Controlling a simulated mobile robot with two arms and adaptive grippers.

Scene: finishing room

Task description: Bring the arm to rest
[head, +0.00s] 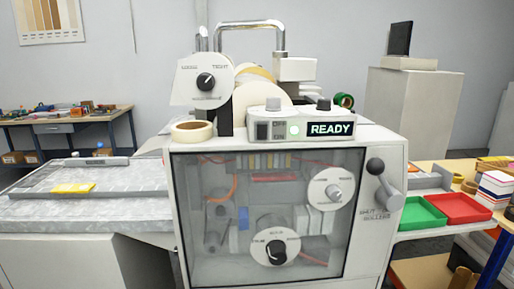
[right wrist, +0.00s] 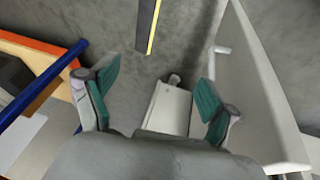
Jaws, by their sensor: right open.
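My right gripper (right wrist: 157,85) shows in the right wrist view. Its two teal-padded fingers are wide apart, with nothing between them. It points down toward a grey floor (right wrist: 185,50). A pale panel (right wrist: 262,85) stands close on its right, and a table edge with a blue leg (right wrist: 45,88) is on its left. I cannot make out either gripper clearly in the head view. My left gripper is not in view.
A machine with a clear front window (head: 215,215) and a lit READY sign (head: 331,129) fills the middle. A lever (head: 376,168) sticks out at its right. Green (head: 420,214) and red (head: 461,207) trays stand beside it. A grey bench (head: 90,205) extends left.

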